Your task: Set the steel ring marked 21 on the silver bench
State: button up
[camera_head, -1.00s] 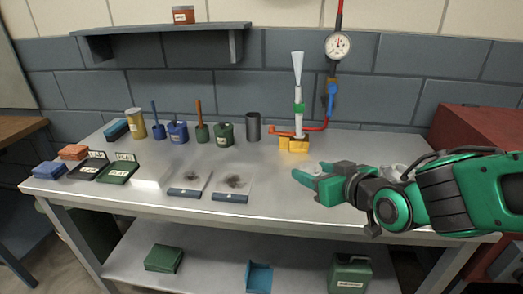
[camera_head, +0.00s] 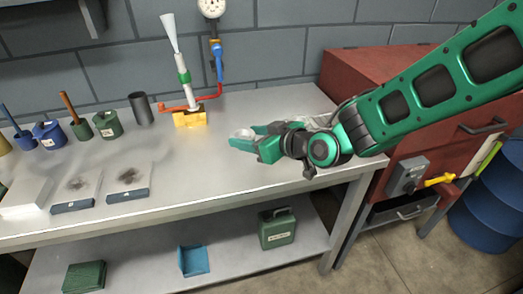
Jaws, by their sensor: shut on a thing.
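The silver bench (camera_head: 215,175) has a bare grey metal top and runs across the middle of the view. My gripper (camera_head: 248,137) is above the right part of its top, pointing left. It is shut on a small pale metallic thing (camera_head: 244,133) at its fingertips, which looks like the steel ring. The fingers partly hide it, and no number 21 can be read. I cannot tell whether it touches the bench top.
A yellow block (camera_head: 192,118) with a white funnel-topped tube and red pipe stands behind, left of my gripper. A dark cup (camera_head: 141,108) and two pads with dark smudges (camera_head: 128,181) are farther left. A red cabinet (camera_head: 400,115) stands right. Bench top before my gripper is clear.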

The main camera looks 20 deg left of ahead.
jog(key=w+d+f, duration=0.2)
jog(key=d, duration=0.1)
jog(key=shift+w+f, duration=0.2)
jog(key=shift+w, duration=0.2)
jog(key=shift+f, duration=2)
jog(key=shift+f, duration=0.15)
jog(key=o, duration=1.4)
jog(key=shift+d+r, duration=0.15)
jog(key=shift+r, duration=0.05)
jog(key=v, duration=1.1)
jog(key=shift+s+d+r, duration=0.1)
jog(key=shift+s+d, duration=0.05)
jog(key=shift+d, duration=0.1)
jog(key=shift+s, duration=0.1)
